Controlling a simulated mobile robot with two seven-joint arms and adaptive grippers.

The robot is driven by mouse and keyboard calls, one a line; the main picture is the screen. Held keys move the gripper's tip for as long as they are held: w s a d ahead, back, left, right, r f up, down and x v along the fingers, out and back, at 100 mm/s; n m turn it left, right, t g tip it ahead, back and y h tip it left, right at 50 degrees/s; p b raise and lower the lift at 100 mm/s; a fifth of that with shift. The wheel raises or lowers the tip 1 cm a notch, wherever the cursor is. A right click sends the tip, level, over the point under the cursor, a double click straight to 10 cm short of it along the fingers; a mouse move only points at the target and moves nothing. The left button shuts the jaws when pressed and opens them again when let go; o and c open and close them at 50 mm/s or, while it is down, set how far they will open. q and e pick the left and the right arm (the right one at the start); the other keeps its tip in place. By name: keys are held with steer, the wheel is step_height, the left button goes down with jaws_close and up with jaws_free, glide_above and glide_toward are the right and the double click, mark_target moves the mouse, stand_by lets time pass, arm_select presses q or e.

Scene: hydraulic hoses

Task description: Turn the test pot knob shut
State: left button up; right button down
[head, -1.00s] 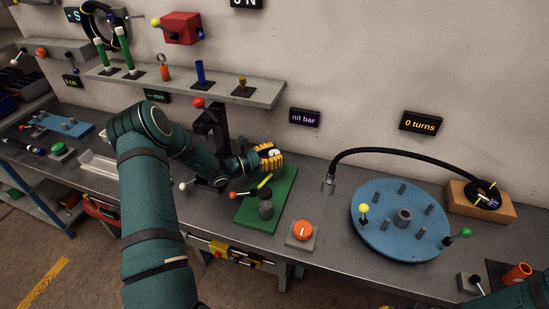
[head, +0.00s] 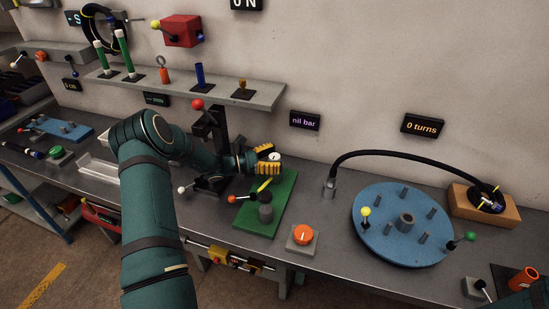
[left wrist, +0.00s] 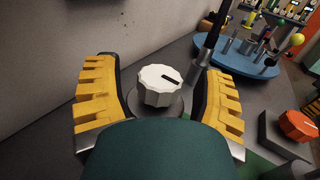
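A white faceted knob (left wrist: 160,86) with a black pointer line sits on a round grey base in the left wrist view. It also shows as a small white shape (head: 274,156) beyond the green mat in the head view. My left gripper (head: 268,158) has its yellow ribbed fingers on either side of the knob. In the left wrist view the gripper (left wrist: 160,92) is open, with a gap between the knob and each finger. The knob's lower front is partly hidden by my teal gripper body. My right gripper is not in view.
The green board (head: 283,205) carries a grey cylinder and levers near my left gripper. An orange knob (head: 302,235) on a grey block stands to its right. A blue turntable (head: 385,240) and black hose (head: 400,157) are farther right. A shelf (head: 190,88) hangs behind my arm.

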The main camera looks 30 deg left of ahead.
arm_select(q)
steer(key=shift+a, duration=0.1)
steer(key=v, duration=1.2)
steer(key=shift+s, duration=0.1)
stand_by(0.4)
